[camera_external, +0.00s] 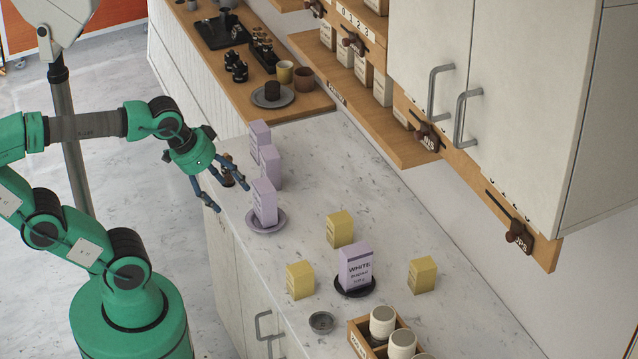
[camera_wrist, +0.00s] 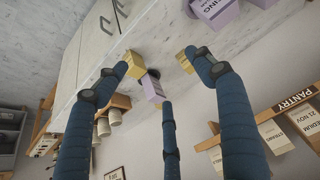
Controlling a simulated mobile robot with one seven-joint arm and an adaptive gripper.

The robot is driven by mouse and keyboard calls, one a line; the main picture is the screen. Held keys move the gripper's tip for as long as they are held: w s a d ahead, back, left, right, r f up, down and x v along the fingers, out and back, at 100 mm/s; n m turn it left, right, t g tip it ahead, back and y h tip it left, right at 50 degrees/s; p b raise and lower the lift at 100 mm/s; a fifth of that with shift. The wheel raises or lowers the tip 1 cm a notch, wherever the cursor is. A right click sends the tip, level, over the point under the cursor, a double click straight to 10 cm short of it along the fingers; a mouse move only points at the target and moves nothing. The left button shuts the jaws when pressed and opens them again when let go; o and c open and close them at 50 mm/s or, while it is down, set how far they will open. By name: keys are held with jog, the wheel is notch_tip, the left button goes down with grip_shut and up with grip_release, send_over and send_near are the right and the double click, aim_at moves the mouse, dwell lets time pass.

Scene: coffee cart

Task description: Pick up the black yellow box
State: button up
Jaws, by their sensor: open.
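Three yellow boxes stand on the marble counter: one at the back (camera_external: 340,229), one at the front left (camera_external: 300,280) and one at the right (camera_external: 422,275). None shows clear black on it. A lilac box (camera_external: 355,266) stands among them on a black plate (camera_external: 355,288). My gripper (camera_external: 226,185) is open and empty, left of the boxes near the counter's edge. In the wrist view its blue fingers are spread (camera_wrist: 165,75). One yellow box (camera_wrist: 135,66) and another yellow box (camera_wrist: 186,62) show near the fingertips, partly hidden; the third is not clearly visible there.
Lilac boxes stand close to my gripper, one (camera_external: 264,201) on a lilac plate (camera_external: 265,222). A small grey dish (camera_external: 321,322) and a wooden crate of jars (camera_external: 365,343) stand at the front. Cabinets (camera_external: 515,110) and a shelf (camera_external: 390,140) overhang the right side.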

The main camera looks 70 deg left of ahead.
jog(key=w+d+r+n+p, duration=0.2)
jog(key=w+d, duration=0.1)
jog(key=w, duration=0.4)
jog(key=w+d+r+n+p, duration=0.1)
jog(key=w+d+r+n, duration=0.15)
jog(key=w, duration=0.55)
jog(key=n+g+h+p, duration=0.1)
jog(key=n+g+p, duration=0.2)
jog(key=n+p, duration=0.35)
send_over(424, 263)
jog(key=s+a+b, duration=0.1)
jog(key=s+a, duration=0.3)
jog(key=s, duration=0.4)
notch_tip(424, 263, down, 8)
jog(key=n, duration=0.2)
jog(key=w+d+f+n+p, duration=0.1)
jog(key=w+f, duration=0.1)
jog(key=f, duration=0.2)
jog(key=w+d+f+n+g+p, duration=0.1)
jog(key=w+f, duration=0.2)
jog(key=f, duration=0.1)
jog(key=w+d+f+n+g+y+p, duration=0.1)
jog(key=w+d+f, duration=0.1)
jog(key=f, duration=0.3)
jog(key=shift+w+n, duration=0.25)
jog(key=shift+n, duration=0.05)
jog(key=shift+w+f+g+p, duration=0.25)
jog(key=shift+f+g+p, duration=0.1)
jog(key=shift+f, duration=0.2)
jog(key=shift+f, duration=0.15)
